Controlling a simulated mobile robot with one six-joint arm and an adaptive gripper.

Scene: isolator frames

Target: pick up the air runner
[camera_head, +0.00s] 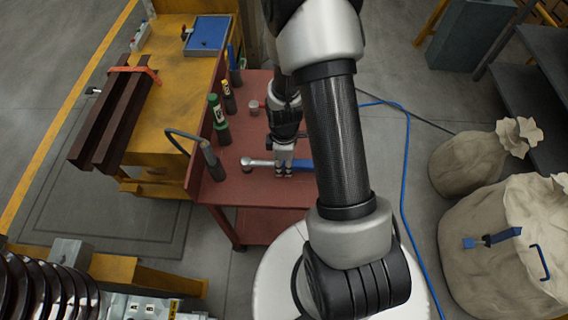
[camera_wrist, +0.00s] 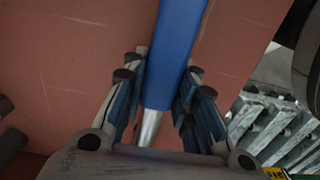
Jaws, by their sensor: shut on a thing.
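The air runner (camera_head: 258,162) is a long tool with a silver head and a blue handle. In the head view it lies level over the red table, its silver head to the left and its blue handle to the right. My gripper (camera_head: 284,172) is above it, pointing down, and is shut around its middle. In the wrist view the blue handle (camera_wrist: 176,55) runs between the finger pads of my gripper (camera_wrist: 160,95), with a silver part below. I cannot tell whether the tool touches the tabletop. My arm hides the handle's far right end.
The red table (camera_head: 222,190) holds a green-topped bottle (camera_head: 219,118), a yellow-topped bottle (camera_head: 229,98) and a grey cylinder with a hose (camera_head: 212,160) near its left edge. A yellow bench (camera_head: 165,125) adjoins on the left. Sacks (camera_head: 500,240) stand on the right.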

